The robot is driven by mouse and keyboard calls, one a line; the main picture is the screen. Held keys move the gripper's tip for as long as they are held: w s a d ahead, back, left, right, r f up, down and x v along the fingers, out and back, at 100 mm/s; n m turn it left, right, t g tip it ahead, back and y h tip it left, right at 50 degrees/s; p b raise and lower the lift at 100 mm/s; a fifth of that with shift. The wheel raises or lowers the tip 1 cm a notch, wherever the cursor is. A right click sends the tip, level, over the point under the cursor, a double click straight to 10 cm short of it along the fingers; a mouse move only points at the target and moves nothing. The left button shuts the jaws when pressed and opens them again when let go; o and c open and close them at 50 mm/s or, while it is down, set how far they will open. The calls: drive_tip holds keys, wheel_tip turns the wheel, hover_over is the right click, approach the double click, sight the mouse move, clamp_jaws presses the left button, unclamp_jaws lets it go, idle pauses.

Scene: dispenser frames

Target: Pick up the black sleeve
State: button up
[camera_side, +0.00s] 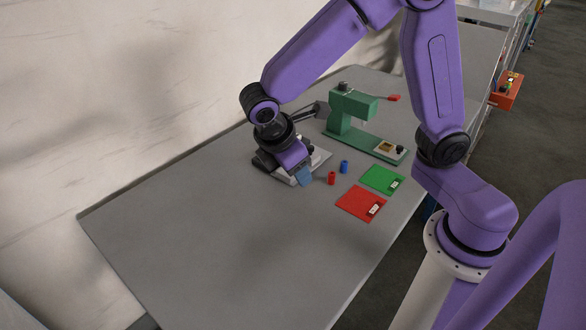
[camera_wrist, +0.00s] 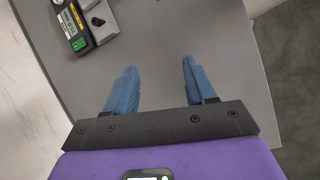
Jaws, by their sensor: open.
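I cannot make out a black sleeve for certain in either view. In the side view, a small red sleeve (camera_side: 332,178) and a small blue sleeve (camera_side: 344,167) stand upright on the grey table, close together. My gripper (camera_side: 305,177) is just left of the red sleeve, in front of a pale device (camera_side: 319,160) that my wrist partly hides. In the wrist view my gripper (camera_wrist: 159,66) has its two blue fingers wide apart with nothing between them. Only bare table shows between and beyond the fingers.
A green press-like stand (camera_side: 350,113) is at the back of the table (camera_side: 190,230). A green pad (camera_side: 382,179) and a red pad (camera_side: 361,202) lie near the right edge. A labelled grey-black device (camera_wrist: 88,28) is top left in the wrist view. The table's left half is clear.

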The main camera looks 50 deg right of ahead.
drive_tip(key=w+d+f+n+g+h, duration=0.15)
drive_tip(key=w+f+h, duration=0.25)
drive_tip(key=w+f, duration=0.4)
drive_tip(key=w+d+f+n+h, duration=0.15)
drive_tip(key=w+f+h, duration=0.3)
drive_tip(key=w, duration=0.55)
drive_tip(key=x, duration=0.8)
drive_tip(key=f+x, duration=0.1)
drive_tip(key=x, duration=0.3)
drive_tip(key=shift+w+a, duration=0.1)
drive_tip(key=shift+a, duration=0.05)
drive_tip(key=shift+y, duration=0.25)
drive_tip(key=shift+x, duration=2.65)
drive_tip(key=shift+f, duration=0.15)
drive_tip(key=shift+a, duration=0.1)
clamp_jaws()
